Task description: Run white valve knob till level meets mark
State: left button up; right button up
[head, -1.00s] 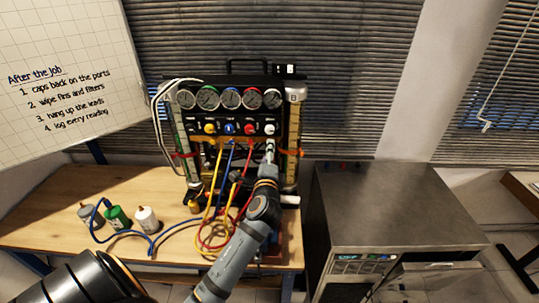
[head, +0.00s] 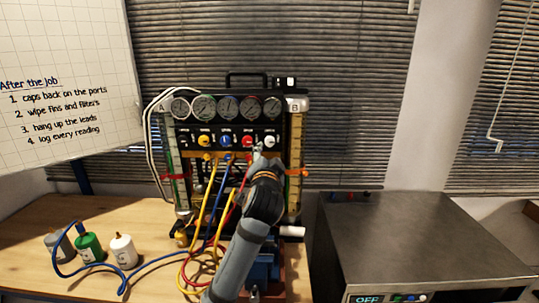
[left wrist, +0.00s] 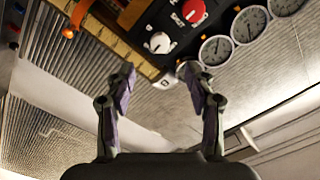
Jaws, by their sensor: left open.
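The white valve knob (head: 270,141) is at the right end of the knob row on the black gauge panel. It also shows in the left wrist view (left wrist: 159,42), beside the red knob (left wrist: 192,11). My left gripper (left wrist: 160,72) is open, with the white knob ahead of the gap between its fingertips. I see no contact. In the head view my left gripper (head: 261,153) is just below the knob, its tips hard to make out. The right sight tube (head: 296,150), by label B, carries an orange marker (head: 297,172). Its liquid level is too small to read. My right gripper is not in view.
Yellow, blue and red hoses (head: 200,205) hang before the rig. Several bottles (head: 88,246) stand on the wooden bench (head: 25,215) at left. A grey metal cabinet (head: 420,235) stands at right.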

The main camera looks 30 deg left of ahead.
aim_at(269, 142)
pick_arm(q)
jog(key=p+x, duration=0.3)
jog(key=x, duration=0.7)
jog(key=shift+w+a, duration=0.2)
jog(key=shift+w, duration=0.05)
